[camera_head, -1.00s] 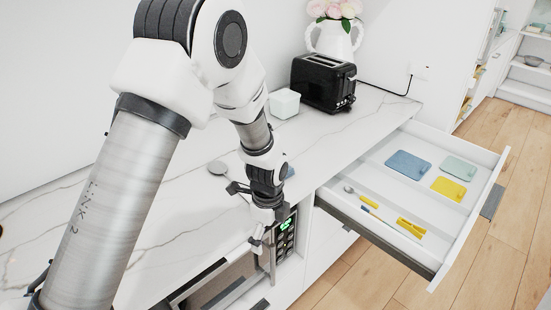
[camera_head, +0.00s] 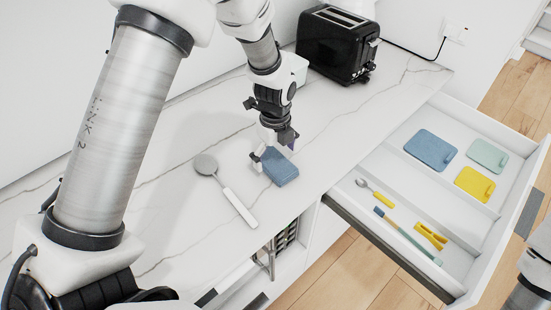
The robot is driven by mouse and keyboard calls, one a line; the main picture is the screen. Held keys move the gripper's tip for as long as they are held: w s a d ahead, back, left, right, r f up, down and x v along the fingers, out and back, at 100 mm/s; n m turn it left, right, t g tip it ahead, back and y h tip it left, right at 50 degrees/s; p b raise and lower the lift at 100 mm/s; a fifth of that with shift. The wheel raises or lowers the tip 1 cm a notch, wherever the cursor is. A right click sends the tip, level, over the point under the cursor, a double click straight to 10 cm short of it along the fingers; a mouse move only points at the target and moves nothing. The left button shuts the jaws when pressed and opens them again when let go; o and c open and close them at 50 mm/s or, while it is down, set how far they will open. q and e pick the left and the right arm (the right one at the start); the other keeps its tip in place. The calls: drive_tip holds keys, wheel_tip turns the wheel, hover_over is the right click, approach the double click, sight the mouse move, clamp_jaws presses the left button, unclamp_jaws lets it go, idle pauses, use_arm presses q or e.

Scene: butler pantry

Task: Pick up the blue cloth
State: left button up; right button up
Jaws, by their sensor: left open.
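A blue block-like piece, apparently the folded blue cloth (camera_head: 281,169), lies on the white marble counter near its front edge. My left gripper (camera_head: 273,151) is directly over it, pointing down and open. Its fingers are at the cloth's far side and overlap its upper edge in the picture; whether they touch it I cannot tell. A second flat blue piece (camera_head: 431,150) lies in the open drawer, away from the gripper. My right gripper is not in view.
A spoon-like utensil with a white handle (camera_head: 238,206) lies left of the cloth. A black toaster (camera_head: 338,45) stands at the back. The open drawer (camera_head: 408,187) holds a yellow piece (camera_head: 474,184), a teal piece (camera_head: 487,155) and several utensils.

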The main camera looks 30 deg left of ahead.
sight(275, 160)
use_arm(q)
drive_tip(key=f, duration=0.2)
drive_tip(key=w, duration=0.1)
drive_tip(key=shift+a+f, duration=0.3)
drive_tip(key=shift+f, duration=0.1)
drive_tip(key=shift+s+d+r, duration=0.1)
drive_tip(key=shift+s, duration=0.05)
drive_tip(key=shift+s+d+r, duration=0.1)
drive_tip(key=shift+s+r, duration=0.05)
drive_tip(key=c, duration=1.1)
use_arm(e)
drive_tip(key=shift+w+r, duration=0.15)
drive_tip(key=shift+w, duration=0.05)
use_arm(q)
drive_tip(key=shift+c, duration=0.2)
drive_tip(key=shift+r, duration=0.1)
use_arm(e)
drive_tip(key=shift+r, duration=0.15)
